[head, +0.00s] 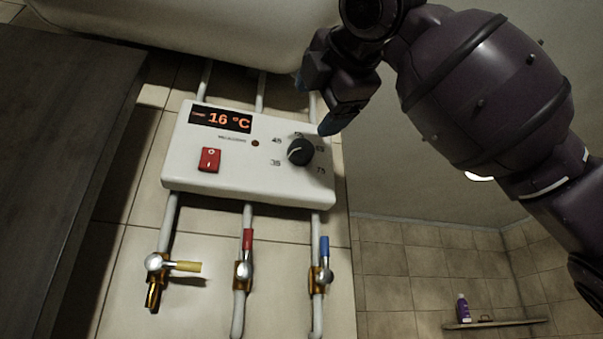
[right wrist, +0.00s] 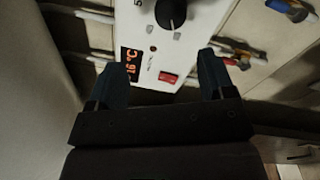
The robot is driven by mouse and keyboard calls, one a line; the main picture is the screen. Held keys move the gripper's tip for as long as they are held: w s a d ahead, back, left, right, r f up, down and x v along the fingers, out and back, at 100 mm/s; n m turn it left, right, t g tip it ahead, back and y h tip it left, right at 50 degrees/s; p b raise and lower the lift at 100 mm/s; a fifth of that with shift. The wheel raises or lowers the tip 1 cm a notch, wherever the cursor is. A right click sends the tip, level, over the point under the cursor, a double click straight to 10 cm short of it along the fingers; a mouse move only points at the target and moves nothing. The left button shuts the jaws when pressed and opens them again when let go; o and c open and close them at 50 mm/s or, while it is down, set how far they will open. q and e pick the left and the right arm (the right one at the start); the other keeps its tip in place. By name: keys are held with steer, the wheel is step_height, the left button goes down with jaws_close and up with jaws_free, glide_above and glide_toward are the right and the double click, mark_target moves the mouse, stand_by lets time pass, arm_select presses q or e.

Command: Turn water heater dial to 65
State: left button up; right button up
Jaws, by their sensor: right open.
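The water heater control panel (head: 235,183) is a white box on the tiled wall. Its black round dial (head: 300,151) has a white pointer line and a ring of number marks, partly hidden at the upper right. The dial also shows in the right wrist view (right wrist: 171,14), cut by the top edge. The display (head: 221,118) reads 16 °C. My right gripper (head: 333,122) is just above and right of the dial, apart from it as far as I can tell. Its two blue fingers (right wrist: 162,80) are spread and empty in the right wrist view. My left gripper is not in view.
A red switch (head: 209,160) sits on the panel's left. Pipes with yellow (head: 187,267), red (head: 248,240) and blue (head: 324,249) valve handles run below it. The white tank (head: 200,25) is above. A dark cabinet (head: 50,150) stands left. A shelf (head: 495,323) with a purple bottle (head: 463,308) is lower right.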

mark_target(302, 149)
arm_select(q)
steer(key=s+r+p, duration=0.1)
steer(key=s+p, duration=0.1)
steer(key=p, duration=0.1)
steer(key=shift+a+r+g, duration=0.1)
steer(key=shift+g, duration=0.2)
arm_select(e)
steer(key=shift+n+h, duration=0.4)
steer(key=shift+n, duration=0.3)
steer(key=x, duration=0.6)
steer(key=f+x, duration=0.1)
steer(key=x, duration=0.3)
steer(key=shift+w+d, duration=0.15)
steer(key=shift+d, duration=0.1)
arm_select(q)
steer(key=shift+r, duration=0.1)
arm_select(e)
steer(key=c, duration=0.9)
